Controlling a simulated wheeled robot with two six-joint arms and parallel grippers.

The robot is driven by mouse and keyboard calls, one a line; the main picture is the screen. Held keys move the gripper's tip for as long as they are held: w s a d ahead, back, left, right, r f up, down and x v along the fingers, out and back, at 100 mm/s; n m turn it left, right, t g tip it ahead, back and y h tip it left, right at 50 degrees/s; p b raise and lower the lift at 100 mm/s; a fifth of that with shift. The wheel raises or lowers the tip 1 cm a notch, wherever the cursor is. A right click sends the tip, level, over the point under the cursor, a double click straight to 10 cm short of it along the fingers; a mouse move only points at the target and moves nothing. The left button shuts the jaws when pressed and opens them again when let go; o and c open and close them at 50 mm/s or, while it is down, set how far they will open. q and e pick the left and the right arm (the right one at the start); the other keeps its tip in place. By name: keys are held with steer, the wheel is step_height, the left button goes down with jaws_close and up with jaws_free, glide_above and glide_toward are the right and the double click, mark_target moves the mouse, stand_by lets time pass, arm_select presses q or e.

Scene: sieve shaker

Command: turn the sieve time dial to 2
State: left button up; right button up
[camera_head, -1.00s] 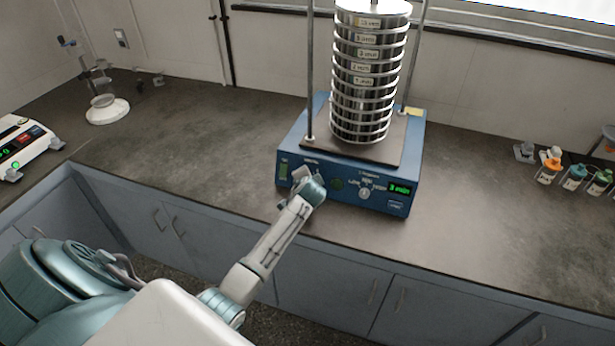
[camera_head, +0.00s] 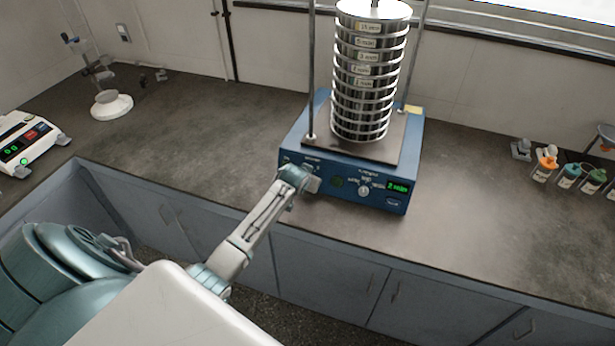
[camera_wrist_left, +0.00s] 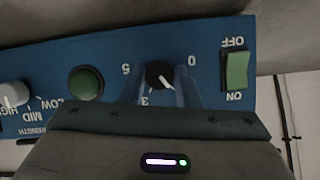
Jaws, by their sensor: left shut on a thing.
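The blue sieve shaker (camera_head: 345,192) stands on the counter with a tall stack of steel sieves (camera_head: 366,75) on top. Its green display (camera_head: 398,187) appears to read 2 min. In the left wrist view, the black time dial (camera_wrist_left: 159,73) has a white pointer line and the marks 0, 5 and 3 around it. My left gripper (camera_wrist_left: 161,92) is shut on the dial, one finger on each side. In the head view the left gripper (camera_head: 301,177) is at the left of the front panel and hides the dial. My right gripper is not in view.
In the left wrist view, a green button (camera_wrist_left: 86,83), a strength knob (camera_wrist_left: 14,94) and a green power switch (camera_wrist_left: 236,70) flank the dial. A scale (camera_head: 28,143) stands at the left, small bottles (camera_head: 569,176) at the right. Counter beside the shaker is clear.

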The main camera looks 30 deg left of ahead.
arm_select(q)
steer(key=shift+s+f, duration=0.1)
stand_by(0.4)
steer(key=o, duration=1)
steer(key=shift+c, duration=0.2)
steer(key=b+v, duration=0.2)
steer(key=v, duration=0.9)
